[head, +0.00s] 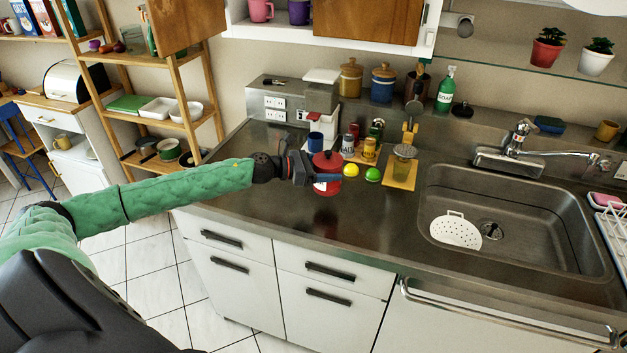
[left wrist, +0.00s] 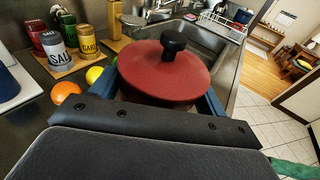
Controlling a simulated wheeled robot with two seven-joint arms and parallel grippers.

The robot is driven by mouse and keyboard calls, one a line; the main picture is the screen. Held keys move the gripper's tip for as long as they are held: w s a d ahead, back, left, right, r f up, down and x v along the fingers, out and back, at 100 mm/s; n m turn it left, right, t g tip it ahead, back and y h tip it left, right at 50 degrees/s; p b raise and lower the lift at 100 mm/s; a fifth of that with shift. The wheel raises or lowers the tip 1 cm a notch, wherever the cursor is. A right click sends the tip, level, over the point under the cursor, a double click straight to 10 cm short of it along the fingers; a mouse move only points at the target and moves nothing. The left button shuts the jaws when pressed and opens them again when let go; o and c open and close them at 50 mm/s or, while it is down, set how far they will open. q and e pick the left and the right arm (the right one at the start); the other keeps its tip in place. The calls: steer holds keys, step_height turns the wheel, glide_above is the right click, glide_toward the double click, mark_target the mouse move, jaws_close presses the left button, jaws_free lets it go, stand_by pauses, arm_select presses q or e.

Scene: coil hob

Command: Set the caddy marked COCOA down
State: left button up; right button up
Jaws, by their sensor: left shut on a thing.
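A red lidded caddy (head: 327,187) with a pale label is at the counter's left part. The label is too small to read. My left gripper (head: 318,177) is shut on the caddy's body, its arm coming in from the left. In the left wrist view the red lid with its black knob (left wrist: 172,68) fills the middle, with a blue finger on each side. The caddy looks upright. I cannot tell whether its base touches the steel counter (head: 372,228) or is just above it. My right gripper is not in view.
A lemon (head: 351,169) and a lime (head: 373,175) lie just right of the caddy. An orange (left wrist: 65,92) lies beside it. A blue mug (head: 315,141) and a spice tray (left wrist: 88,60) stand behind. The sink (head: 470,205) is at right. The front counter is clear.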

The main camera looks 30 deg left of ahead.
arm_select(q)
steer(key=a+f+p, duration=0.2)
steer(key=f, duration=0.1)
steer(key=a+f+p, duration=0.1)
steer(key=a+f, duration=0.1)
steer(key=shift+s+f+p, duration=0.25)
steer(key=shift+s+p, duration=0.1)
steer(key=shift+s, duration=0.05)
steer(key=shift+f, duration=0.45)
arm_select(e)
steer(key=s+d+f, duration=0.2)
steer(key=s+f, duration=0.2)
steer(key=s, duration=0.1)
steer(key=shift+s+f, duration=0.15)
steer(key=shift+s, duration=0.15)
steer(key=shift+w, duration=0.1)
arm_select(q)
steer(key=shift+f, duration=0.1)
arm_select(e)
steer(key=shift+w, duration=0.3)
arm_select(q)
steer(key=o, duration=1.2)
steer(key=shift+o, duration=0.2)
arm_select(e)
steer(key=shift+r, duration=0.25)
